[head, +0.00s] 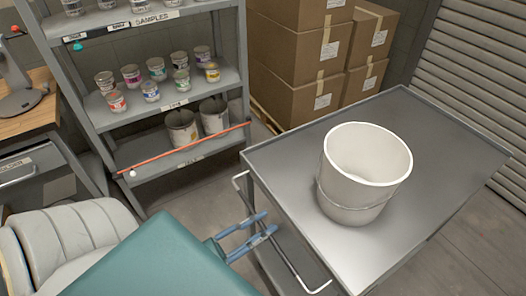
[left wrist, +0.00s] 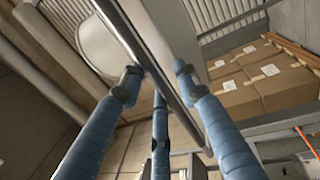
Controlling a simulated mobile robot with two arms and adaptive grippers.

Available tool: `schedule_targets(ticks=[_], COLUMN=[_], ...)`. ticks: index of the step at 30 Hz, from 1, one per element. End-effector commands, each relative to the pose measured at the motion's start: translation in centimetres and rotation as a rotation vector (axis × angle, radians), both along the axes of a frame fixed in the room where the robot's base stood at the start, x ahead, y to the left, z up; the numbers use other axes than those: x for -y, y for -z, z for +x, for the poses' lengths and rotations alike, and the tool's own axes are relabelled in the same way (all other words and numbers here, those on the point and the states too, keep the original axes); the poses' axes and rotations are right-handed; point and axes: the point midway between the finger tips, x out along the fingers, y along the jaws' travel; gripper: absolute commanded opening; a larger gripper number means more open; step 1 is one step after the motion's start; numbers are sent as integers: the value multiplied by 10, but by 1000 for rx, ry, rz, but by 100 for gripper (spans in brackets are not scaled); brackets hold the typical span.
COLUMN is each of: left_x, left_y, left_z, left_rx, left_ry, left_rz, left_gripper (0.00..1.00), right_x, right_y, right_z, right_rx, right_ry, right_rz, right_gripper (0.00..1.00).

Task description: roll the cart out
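The cart is a grey metal cart (head: 428,112) with a flat top, at the right of the head view. Its thin metal handle bar (head: 292,271) sticks out from the left side. My left gripper (head: 269,221), with blue fingers, is at this bar. In the left wrist view the bar (left wrist: 176,98) runs slantwise between the spread fingertips of my left gripper (left wrist: 157,73). The fingers are apart and do not look closed on it; contact is unclear. A white bucket (head: 345,195) stands upright on the cart top. My right gripper is not in view.
A grey shelf rack (head: 150,118) with several paint cans stands behind, left of the cart. Stacked cardboard boxes (head: 300,105) stand behind the cart. A wooden desk (head: 28,118) is at far left. Some bare floor (head: 205,188) shows between rack and cart.

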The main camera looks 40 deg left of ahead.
Motion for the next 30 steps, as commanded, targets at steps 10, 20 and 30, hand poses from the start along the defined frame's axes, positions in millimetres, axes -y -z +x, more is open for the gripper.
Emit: schedule_targets(ticks=[10, 20, 30], left_x=[-7, -30, -40], left_y=[3, 16, 22], left_z=[-17, -81, -110], left_rx=[2, -1, 1], left_ry=[-1, -1, 0], left_rz=[0, 1, 1], left_gripper=[32, 32, 32], right_x=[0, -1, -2], right_y=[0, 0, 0], right_z=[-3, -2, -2], right_rx=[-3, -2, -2], right_ry=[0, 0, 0], right_rz=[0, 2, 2], right_gripper=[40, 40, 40])
